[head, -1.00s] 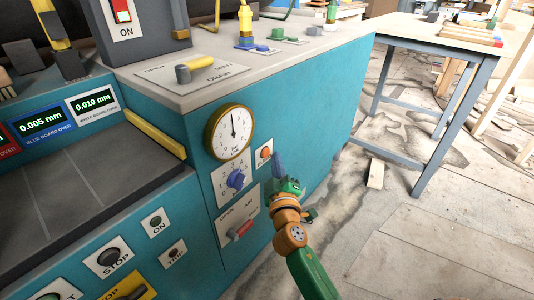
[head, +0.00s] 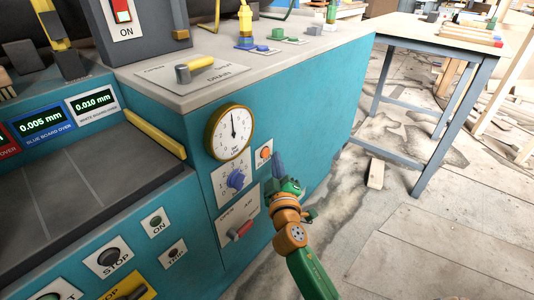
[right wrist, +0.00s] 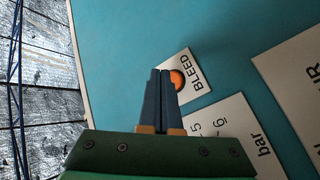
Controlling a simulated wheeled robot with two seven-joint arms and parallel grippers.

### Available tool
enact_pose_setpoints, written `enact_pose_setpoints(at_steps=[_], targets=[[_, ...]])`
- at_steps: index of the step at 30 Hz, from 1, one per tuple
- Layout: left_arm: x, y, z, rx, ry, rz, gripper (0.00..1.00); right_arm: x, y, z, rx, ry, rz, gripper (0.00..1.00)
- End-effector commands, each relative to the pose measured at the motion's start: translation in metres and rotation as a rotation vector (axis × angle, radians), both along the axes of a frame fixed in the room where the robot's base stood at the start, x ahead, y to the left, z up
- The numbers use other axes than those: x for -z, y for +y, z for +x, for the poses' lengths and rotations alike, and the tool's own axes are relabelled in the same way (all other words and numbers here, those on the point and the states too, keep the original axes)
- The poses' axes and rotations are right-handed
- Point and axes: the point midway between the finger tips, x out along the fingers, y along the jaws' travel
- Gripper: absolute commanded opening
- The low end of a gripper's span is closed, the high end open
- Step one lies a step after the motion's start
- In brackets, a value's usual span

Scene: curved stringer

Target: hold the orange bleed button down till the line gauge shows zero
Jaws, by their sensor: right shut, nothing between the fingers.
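The orange bleed button (head: 264,153) sits on a small white plate on the teal cabinet side. It also shows in the right wrist view, as an orange disc (right wrist: 177,79) beside the word BLEED. The round line gauge (head: 231,133) with a yellow rim is up and left of it. Its needle points nearly straight up; the scale figures are too small to read. My right gripper (head: 276,156) is shut and empty, its fingertips (right wrist: 161,72) just beside the button and overlapping its edge in the wrist view. I cannot tell whether they touch it. My left gripper is out of view.
A blue knob (head: 236,179) on a numbered plate and a red-ended lever (head: 240,231) sit below the gauge. A yellow drain handle (head: 197,70) is on the cabinet top. A workbench (head: 440,32) stands at the right, with open floor in front.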

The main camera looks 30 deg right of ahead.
Motion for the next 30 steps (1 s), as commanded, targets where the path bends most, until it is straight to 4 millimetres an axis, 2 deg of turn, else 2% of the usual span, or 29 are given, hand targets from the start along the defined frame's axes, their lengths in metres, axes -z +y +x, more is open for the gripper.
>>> enact_pose_setpoints(at_steps=[16, 30], targets=[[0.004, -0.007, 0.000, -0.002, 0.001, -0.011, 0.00, 0.000, 0.003, 0.008, 0.001, 0.001, 0.000, 0.00], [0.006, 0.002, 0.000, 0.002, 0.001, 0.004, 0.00, 0.000, 0.004, 0.011, 0.001, -0.001, 0.000, 0.00]])
